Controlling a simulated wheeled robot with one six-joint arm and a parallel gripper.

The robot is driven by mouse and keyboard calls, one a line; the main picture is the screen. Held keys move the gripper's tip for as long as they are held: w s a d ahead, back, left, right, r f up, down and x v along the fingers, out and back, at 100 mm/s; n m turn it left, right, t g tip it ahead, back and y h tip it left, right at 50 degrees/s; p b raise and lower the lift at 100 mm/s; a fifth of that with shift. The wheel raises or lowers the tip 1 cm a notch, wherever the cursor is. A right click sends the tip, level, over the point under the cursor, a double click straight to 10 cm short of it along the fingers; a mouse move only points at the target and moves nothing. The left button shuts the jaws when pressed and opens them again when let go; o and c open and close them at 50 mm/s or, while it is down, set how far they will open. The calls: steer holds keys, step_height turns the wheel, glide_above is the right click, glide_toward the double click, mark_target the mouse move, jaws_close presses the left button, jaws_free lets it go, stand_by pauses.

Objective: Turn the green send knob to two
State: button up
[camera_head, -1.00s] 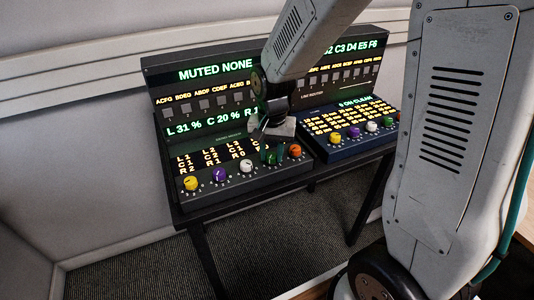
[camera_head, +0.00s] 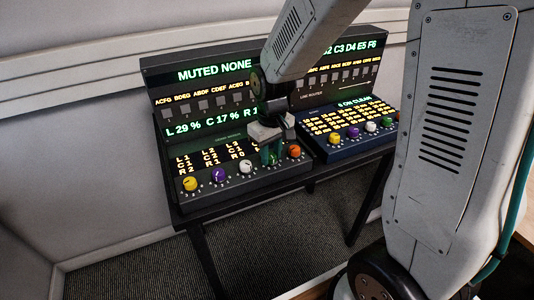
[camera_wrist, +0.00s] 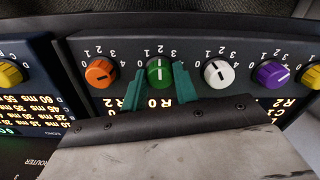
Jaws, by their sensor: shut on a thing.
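The green knob (camera_wrist: 159,71) sits on the front of the dark left-hand console (camera_head: 243,184), between the orange knob (camera_wrist: 100,72) and the white knob (camera_wrist: 219,73). My gripper (camera_wrist: 160,88) has its two green fingers on either side of the green knob and is shut on it. The knob's pale pointer line stands nearly upright in the wrist view; the number it meets is too small to be sure of. In the head view my gripper (camera_head: 271,157) comes down over the knob and mostly hides it.
A purple knob (camera_head: 219,175) and a yellow knob (camera_head: 190,184) are on the same row. The console display (camera_head: 202,128) reads L 29 % and C 17 %, with the R value partly hidden. A blue-edged console (camera_head: 349,147) with more knobs stands close on the right.

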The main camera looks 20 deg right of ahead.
mark_target(271, 155)
steer(key=shift+w+r+n, duration=0.1)
steer(key=shift+w+n, duration=0.1)
steer(key=shift+n, duration=0.3)
steer(key=o, duration=1)
steer(key=shift+s, duration=0.1)
step_height(271, 155, up, 8)
steer(key=shift+f, duration=0.1)
